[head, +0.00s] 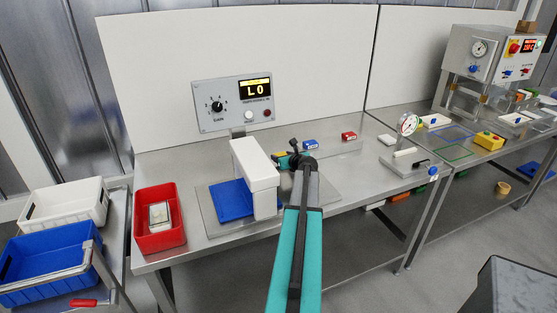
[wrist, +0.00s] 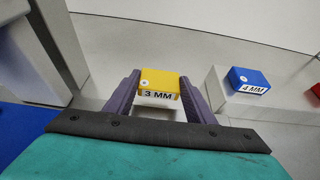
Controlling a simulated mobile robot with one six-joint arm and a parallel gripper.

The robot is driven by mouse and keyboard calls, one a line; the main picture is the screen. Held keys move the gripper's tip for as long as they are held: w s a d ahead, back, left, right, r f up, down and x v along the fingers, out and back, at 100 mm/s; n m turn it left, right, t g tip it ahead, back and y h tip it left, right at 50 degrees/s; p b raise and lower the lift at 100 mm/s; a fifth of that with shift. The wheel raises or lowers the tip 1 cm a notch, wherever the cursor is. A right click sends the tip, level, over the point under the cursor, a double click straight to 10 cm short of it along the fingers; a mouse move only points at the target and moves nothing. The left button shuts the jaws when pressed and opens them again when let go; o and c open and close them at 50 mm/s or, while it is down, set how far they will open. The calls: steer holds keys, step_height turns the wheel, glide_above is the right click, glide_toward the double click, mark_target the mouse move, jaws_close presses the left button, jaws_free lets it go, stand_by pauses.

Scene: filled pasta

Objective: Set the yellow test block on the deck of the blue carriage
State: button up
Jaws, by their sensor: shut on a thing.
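The yellow test block (wrist: 160,83), marked 3 MM, is between the two purple fingers of my gripper (wrist: 159,88) in the wrist view. My gripper is shut on it. A pale patch shows just below the block; I cannot tell whether the block is lifted clear. In the head view my gripper (head: 288,160) is right of the white arch, with a bit of the yellow block (head: 280,154) showing. The blue carriage (head: 232,200) is left of and partly under the arch, its visible deck bare. Its blue edge also shows at lower left in the wrist view (wrist: 10,146).
The white arch (head: 253,165) stands between my gripper and the carriage's open part. A blue 4 MM block (wrist: 248,82) is close to the right of my gripper, and a red block (head: 348,136) is farther right. A red bin (head: 176,236) stands left of the carriage.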

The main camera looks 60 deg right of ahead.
mark_target(278, 154)
steer(key=shift+w+d+f+p, duration=0.15)
steer(key=shift+w+d, duration=0.15)
steer(key=shift+w, duration=0.4)
steer(key=shift+w+d+p, duration=0.15)
steer(key=shift+w+d, duration=0.1)
steer(key=shift+w, duration=0.45)
steer(key=shift+f+p, duration=0.4)
steer(key=shift+f, duration=1.35)
steer(key=shift+f, duration=0.2)
steer(key=o, duration=1)
steer(key=shift+o, duration=0.2)
steer(key=shift+r, duration=0.1)
